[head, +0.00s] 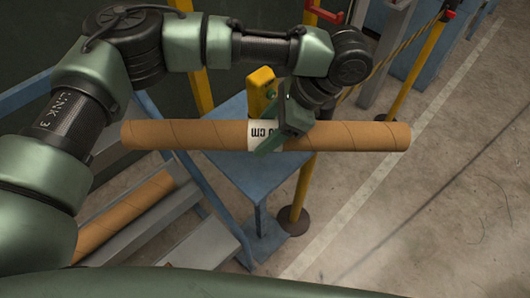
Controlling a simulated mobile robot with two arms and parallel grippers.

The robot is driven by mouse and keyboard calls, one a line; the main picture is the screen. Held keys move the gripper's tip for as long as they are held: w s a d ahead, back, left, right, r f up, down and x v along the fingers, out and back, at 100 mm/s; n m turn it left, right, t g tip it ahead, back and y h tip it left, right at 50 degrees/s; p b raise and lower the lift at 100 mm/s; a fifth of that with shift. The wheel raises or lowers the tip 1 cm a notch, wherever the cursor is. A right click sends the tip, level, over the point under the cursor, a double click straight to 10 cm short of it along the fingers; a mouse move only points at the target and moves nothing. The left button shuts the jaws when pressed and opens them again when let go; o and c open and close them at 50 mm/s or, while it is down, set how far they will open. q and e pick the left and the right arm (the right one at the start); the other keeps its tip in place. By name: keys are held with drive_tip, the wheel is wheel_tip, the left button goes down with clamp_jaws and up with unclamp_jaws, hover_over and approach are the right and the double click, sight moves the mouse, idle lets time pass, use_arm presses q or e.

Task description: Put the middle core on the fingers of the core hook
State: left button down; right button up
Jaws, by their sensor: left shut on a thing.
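My left gripper (280,132) is shut on a brown cardboard core (360,136), around a white printed band near its middle. The core is held level, lying left to right, with both ends free. It appears above a blue stand. A second brown core (125,215) lies aslant on the grey rack (185,240) at lower left. A short yellow upright piece (261,88) shows just behind the held core; I cannot tell whether it belongs to the core hook. I cannot make out the hook's fingers for certain. My right gripper is out of view.
The blue stand (245,178) is below the held core. Yellow posts (418,62) with a rope (398,50) and red fittings (325,11) stand behind. Another post's round base (291,220) is on the floor. The concrete floor (440,210) at right is clear.

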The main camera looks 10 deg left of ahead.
use_arm(q)
wheel_tip(320, 180, down, 3)
drive_tip(key=shift+f, duration=0.85)
wheel_tip(320, 180, down, 3)
drive_tip(key=shift+f+p, duration=0.1)
drive_tip(key=shift+p, duration=0.2)
drive_tip(key=shift+f, duration=0.2)
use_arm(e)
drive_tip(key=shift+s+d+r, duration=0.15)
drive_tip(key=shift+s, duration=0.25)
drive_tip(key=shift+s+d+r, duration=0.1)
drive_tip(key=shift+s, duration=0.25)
use_arm(q)
drive_tip(key=c, duration=0.7)
unclamp_jaws()
drive_tip(key=shift+f, duration=0.15)
